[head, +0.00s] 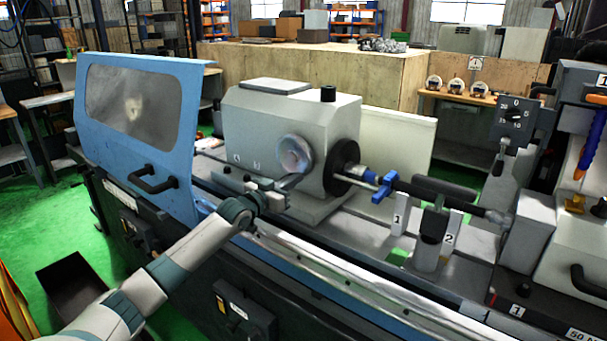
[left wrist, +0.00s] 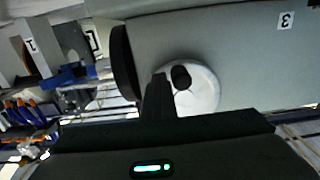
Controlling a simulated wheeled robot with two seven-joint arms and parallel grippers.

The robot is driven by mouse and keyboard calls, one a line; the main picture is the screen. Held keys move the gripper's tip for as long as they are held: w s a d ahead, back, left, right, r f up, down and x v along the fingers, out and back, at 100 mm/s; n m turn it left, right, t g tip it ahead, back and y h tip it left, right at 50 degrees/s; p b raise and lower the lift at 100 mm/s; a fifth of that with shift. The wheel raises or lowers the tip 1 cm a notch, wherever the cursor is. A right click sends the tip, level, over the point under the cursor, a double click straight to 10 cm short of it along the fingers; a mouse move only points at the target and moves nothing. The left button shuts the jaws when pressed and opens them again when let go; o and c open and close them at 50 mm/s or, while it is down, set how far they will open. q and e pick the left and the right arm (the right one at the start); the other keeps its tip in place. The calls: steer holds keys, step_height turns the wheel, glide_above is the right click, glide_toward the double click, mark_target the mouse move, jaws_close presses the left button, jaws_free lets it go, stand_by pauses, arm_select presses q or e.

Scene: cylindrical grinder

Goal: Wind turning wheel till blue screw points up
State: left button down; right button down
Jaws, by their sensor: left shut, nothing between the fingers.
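The turning wheel (head: 292,151) is a round pale disc on the front of the grey headstock (head: 255,120). In the left wrist view the wheel (left wrist: 205,90) shows a black knob (left wrist: 181,77) near its left part. My left gripper (head: 289,183) is shut and empty, in front of the wheel's lower edge. In the left wrist view its dark fingers (left wrist: 157,88) overlap the wheel's left side, beside the knob; contact cannot be told. The blue screw piece (head: 384,187) sits on the shaft right of the black chuck (head: 342,167), slanted; it also shows in the left wrist view (left wrist: 66,76).
The blue guard (head: 187,140) with a window and black handle stands left of the headstock. Blocks marked 1 (head: 398,218) and 2 (head: 449,232) stand under the shaft. The grey tailstock side (head: 523,225) is at the right. A wooden partition (head: 395,80) lies behind.

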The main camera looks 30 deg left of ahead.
arm_select(q)
steer(key=s+a+p, duration=0.1)
steer(key=s+p, duration=0.4)
steer(key=s, duration=0.3)
steer(key=shift+s+a, duration=0.3)
steer(key=shift+a, duration=0.05)
stand_by(0.4)
steer(key=shift+f, duration=0.2)
stand_by(0.4)
